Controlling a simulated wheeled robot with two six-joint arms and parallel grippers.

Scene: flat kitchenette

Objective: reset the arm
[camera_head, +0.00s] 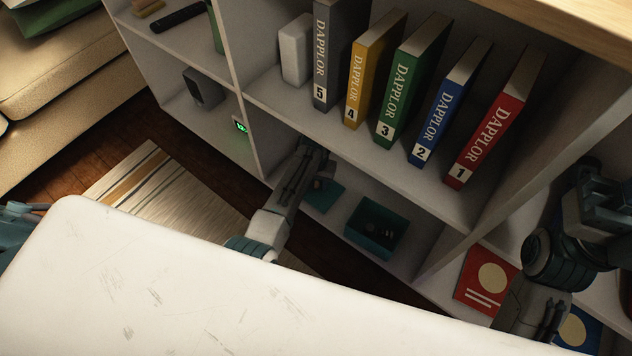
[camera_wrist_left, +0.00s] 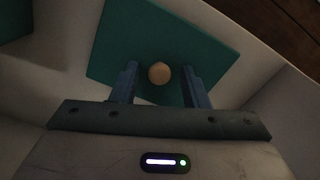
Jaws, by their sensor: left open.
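My left arm reaches down into the lower shelf compartment in the camera_head view, its gripper (camera_head: 321,180) low above a teal lid (camera_head: 329,197). In the left wrist view my left gripper (camera_wrist_left: 161,88) is open. Its two blue fingers stand on either side of a small round pale knob (camera_wrist_left: 159,72) on the flat teal lid (camera_wrist_left: 120,42). I see gaps between the knob and both fingers.
An open teal box (camera_head: 376,229) with dark small items stands on the lower shelf beside the lid. Numbered binders, such as the red one (camera_head: 497,115), stand on the shelf above. A white tabletop (camera_head: 190,290) fills the front. A red book (camera_head: 486,281) lies at lower right.

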